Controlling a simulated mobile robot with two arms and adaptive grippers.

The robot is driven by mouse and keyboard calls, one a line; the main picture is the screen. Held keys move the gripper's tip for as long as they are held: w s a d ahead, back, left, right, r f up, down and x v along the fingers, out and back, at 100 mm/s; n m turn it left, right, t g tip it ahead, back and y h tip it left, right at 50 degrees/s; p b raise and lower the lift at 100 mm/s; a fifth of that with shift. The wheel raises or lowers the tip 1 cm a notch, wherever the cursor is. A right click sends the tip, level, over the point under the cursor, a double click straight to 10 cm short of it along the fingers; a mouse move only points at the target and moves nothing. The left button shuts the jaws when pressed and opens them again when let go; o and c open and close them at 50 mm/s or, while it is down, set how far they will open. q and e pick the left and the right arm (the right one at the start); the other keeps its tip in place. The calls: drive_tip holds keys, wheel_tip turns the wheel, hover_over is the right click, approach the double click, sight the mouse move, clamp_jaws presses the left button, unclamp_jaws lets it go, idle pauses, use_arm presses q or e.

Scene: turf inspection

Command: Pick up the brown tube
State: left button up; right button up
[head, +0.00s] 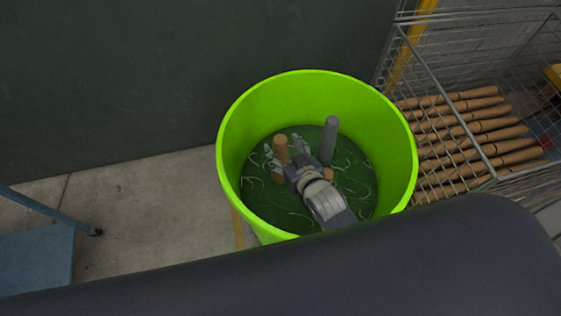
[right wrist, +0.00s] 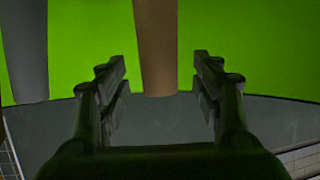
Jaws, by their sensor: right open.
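The brown tube (head: 281,149) stands upright inside a bright green bucket (head: 234,140). My right gripper (head: 283,150) reaches down into the bucket with its fingers spread, one on each side of the tube. In the right wrist view the brown tube (right wrist: 157,45) shows between the two open fingers (right wrist: 160,75), with visible gaps on both sides. Its lower part is partly hidden by the gripper in the head view. My left gripper is not in view.
A grey tube (head: 328,139) stands right of the brown one in the bucket and shows at left in the wrist view (right wrist: 27,50). A wire cage (head: 443,85) with several brown rolls (head: 470,130) stands right. A blue cart (head: 36,258) is at left; floor between is clear.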

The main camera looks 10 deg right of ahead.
drive_tip(key=x, duration=0.3)
drive_tip(key=shift+w+f, duration=0.1)
drive_tip(key=shift+w, duration=0.05)
drive_tip(key=c, duration=1.1)
